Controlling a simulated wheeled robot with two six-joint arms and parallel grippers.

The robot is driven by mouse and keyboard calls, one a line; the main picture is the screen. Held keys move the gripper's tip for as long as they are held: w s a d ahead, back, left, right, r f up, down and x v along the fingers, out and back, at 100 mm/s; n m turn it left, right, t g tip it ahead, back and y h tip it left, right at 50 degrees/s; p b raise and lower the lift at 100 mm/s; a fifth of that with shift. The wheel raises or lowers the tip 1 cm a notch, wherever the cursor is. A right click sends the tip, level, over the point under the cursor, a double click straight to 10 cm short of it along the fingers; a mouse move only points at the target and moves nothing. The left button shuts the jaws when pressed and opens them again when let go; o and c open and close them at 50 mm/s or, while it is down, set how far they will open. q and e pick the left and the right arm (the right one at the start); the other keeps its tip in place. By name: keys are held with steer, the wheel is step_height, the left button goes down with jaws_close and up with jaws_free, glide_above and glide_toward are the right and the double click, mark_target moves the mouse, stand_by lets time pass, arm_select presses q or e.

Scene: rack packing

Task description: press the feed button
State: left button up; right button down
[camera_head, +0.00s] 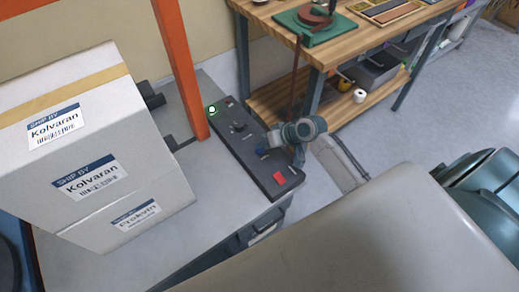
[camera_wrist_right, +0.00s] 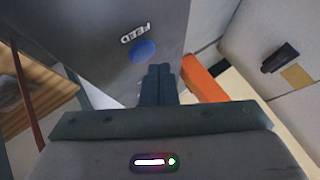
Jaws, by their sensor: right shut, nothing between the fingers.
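The feed button is a round blue button (camera_wrist_right: 142,50) with the word FEED beside it, upside down in the right wrist view. It sits on a dark grey control panel (camera_head: 222,128), and its blue also shows in the head view (camera_head: 261,153). My right gripper (camera_wrist_right: 160,70) is shut and empty. Its fingertips are close to the button, just below and right of it in the wrist view. In the head view the right gripper (camera_head: 272,147) is beside the button; contact cannot be told. My left gripper is not in view.
An orange post (camera_head: 182,70) stands left of the panel. White boxes (camera_head: 160,195) are stacked further left. A wooden workbench (camera_head: 345,50) stands behind.

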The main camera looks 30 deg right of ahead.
mark_target(263, 151)
steer(key=shift+f, duration=0.2)
stand_by(0.3)
steer(key=shift+f, duration=0.25)
steer(key=shift+f, duration=0.45)
stand_by(0.6)
steer(key=shift+r+p, duration=0.8)
steer(key=shift+r, duration=0.1)
step_height(263, 151, up, 5)
steer(key=p, duration=0.5)
stand_by(0.4)
